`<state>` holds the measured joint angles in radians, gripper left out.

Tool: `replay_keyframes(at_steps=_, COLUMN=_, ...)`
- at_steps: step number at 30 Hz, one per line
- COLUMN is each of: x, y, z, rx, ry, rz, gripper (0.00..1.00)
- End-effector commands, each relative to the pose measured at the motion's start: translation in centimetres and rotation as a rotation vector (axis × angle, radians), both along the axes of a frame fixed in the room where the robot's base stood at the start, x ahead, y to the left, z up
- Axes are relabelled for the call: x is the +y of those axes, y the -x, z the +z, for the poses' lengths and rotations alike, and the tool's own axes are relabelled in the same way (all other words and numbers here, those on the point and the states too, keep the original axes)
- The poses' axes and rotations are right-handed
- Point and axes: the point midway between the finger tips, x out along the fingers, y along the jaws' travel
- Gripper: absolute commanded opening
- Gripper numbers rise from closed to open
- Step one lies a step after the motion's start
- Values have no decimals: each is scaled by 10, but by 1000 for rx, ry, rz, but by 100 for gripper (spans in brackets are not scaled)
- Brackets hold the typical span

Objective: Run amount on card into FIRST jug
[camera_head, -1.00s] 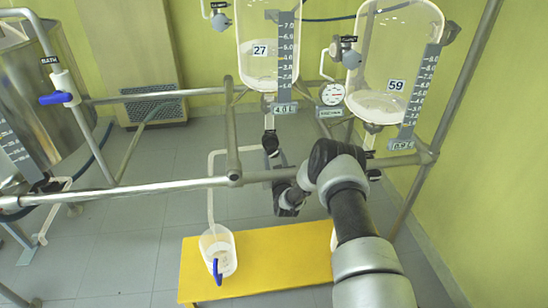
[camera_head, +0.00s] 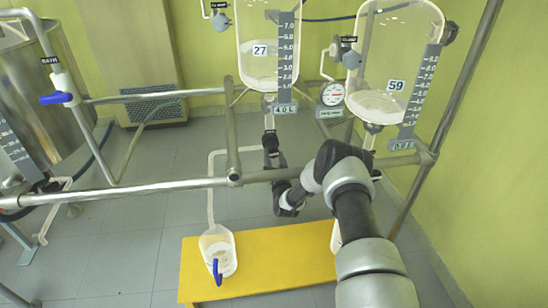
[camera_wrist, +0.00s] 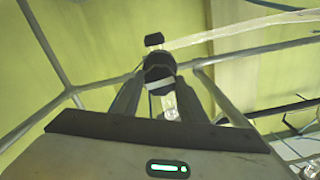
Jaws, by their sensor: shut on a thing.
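The glass vessel marked 27 (camera_head: 258,65) hangs at top centre, its scale plate (camera_head: 283,108) reading 4.0 L. My gripper (camera_head: 270,140) is below its outlet. In the wrist view my gripper (camera_wrist: 160,82) is shut on a dark valve part (camera_wrist: 157,62) at a clear tube. A pale hose (camera_head: 210,185) runs left from there and down to a clear jug (camera_head: 207,243) with a blue handle on the yellow bench (camera_head: 275,262). A second jug (camera_head: 335,237) is mostly hidden behind my arm. I cannot make out a separate amount card or jug labels.
A second vessel marked 59 (camera_head: 385,105) hangs at right, with a pressure gauge (camera_head: 332,93) beside it. A metal rail (camera_head: 120,192) crosses in front of the vessels. A blue-handled valve (camera_head: 56,98) is at far left. Open grey floor lies left of the bench.

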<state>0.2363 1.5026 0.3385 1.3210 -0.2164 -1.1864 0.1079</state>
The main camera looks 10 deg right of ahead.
Motion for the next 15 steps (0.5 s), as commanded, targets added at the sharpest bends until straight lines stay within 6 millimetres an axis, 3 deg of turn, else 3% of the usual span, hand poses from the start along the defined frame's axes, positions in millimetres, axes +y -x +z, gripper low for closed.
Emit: replay_keyframes(at_steps=15, x=1, y=1, z=-2, rx=4, ry=-50, rz=1, gripper=16)
